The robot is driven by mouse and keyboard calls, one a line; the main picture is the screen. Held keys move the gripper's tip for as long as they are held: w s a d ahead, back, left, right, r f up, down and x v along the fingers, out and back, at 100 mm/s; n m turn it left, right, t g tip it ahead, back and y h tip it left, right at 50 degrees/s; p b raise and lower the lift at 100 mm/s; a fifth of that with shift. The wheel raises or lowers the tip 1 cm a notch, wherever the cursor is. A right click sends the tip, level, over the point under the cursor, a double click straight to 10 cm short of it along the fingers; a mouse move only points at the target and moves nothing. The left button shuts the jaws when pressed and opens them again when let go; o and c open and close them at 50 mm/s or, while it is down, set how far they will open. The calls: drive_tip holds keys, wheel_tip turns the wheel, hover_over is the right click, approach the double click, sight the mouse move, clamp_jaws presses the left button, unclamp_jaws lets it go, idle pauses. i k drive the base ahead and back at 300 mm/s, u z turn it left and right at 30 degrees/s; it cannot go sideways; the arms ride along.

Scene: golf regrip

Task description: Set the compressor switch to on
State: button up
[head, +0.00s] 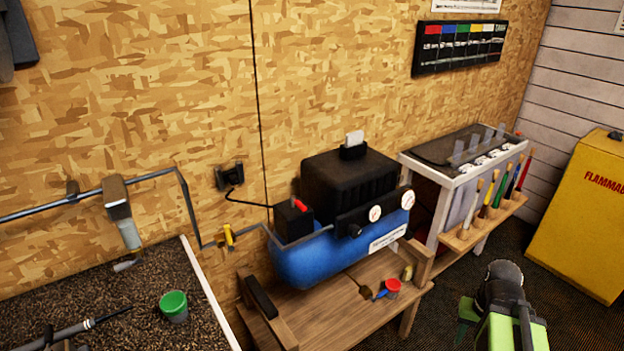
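The compressor has a blue tank (305,262) with a black motor housing (345,185) on top and two white round gauges at its right front. A red switch lever (300,204) sticks up, tilted, from a small black box (292,222) at the compressor's left end. Its on and off markings are too small to read. My gripper (478,318), green and black, is at the lower right, well apart from the compressor and the switch. Its fingertips do not show clearly, so I cannot tell whether it is open or shut.
A dark-topped bench (110,300) with a green cup (174,305) is left. A brush rack (478,232) and yellow cabinet (580,225) stand right. Carpet near the cabinet is clear.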

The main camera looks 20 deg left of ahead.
sight(299, 204)
drive_tip(key=u, duration=0.2)
drive_tip(key=i, duration=0.2)
drive_tip(key=u, duration=1.1)
drive_tip(key=k, duration=0.85)
drive_tip(key=z, duration=0.1)
drive_tip(key=i, duration=0.85)
drive_tip(key=u, duration=0.1)
